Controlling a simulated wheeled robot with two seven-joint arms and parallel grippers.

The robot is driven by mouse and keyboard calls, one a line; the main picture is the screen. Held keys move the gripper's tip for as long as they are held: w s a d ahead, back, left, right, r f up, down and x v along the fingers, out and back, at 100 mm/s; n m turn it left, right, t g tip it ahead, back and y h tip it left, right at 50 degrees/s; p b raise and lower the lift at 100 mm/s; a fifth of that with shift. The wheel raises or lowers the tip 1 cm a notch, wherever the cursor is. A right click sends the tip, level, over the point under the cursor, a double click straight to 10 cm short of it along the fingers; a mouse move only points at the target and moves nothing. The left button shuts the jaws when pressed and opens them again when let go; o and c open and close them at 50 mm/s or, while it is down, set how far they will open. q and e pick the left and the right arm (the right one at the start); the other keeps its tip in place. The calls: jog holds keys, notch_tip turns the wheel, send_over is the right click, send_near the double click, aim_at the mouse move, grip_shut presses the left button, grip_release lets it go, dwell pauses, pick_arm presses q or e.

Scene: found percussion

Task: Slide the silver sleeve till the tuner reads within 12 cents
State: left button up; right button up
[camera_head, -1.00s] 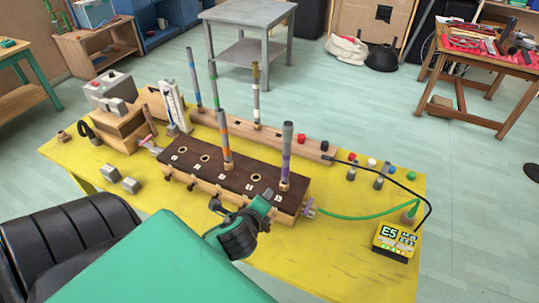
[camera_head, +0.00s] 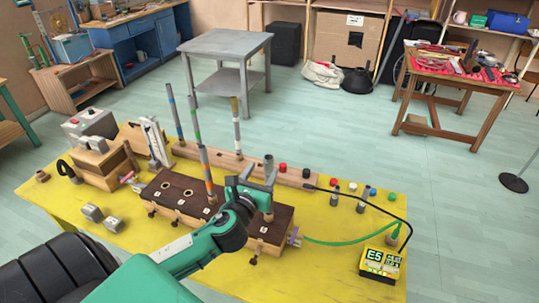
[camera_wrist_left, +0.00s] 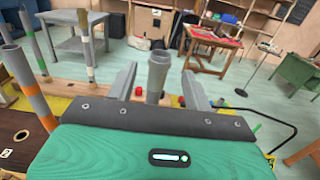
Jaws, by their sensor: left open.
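The silver sleeve (camera_head: 268,163) is the grey top of the upright pipe at the right end of the dark-topped wooden chest (camera_head: 170,190). My left gripper (camera_head: 257,174) is open at that pipe, partly covering it in the head view. In the left wrist view the sleeve (camera_wrist_left: 158,72) stands between the two spread fingers of my gripper (camera_wrist_left: 160,80), with gaps on both sides. The yellow tuner (camera_head: 381,262) stands at the table's right front and shows E5; its smaller figures are too small to read. My right gripper is not in view.
An orange-banded pipe (camera_head: 206,175) stands in the chest left of my gripper. Behind is a wooden rail (camera_head: 288,173) with more upright pipes and coloured caps. A black cable and a green hose (camera_head: 335,242) run on the right.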

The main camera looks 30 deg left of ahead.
aim_at(271, 157)
pick_arm(q)
jog(key=p+x, duration=0.1)
jog(key=x, duration=0.5)
jog(key=shift+r, duration=0.1)
jog(key=shift+w+a+p, duration=0.1)
jog(key=shift+w+p, duration=0.3)
jog(key=shift+w, duration=0.35)
jog(key=c, duration=1)
jog(key=shift+c, duration=0.2)
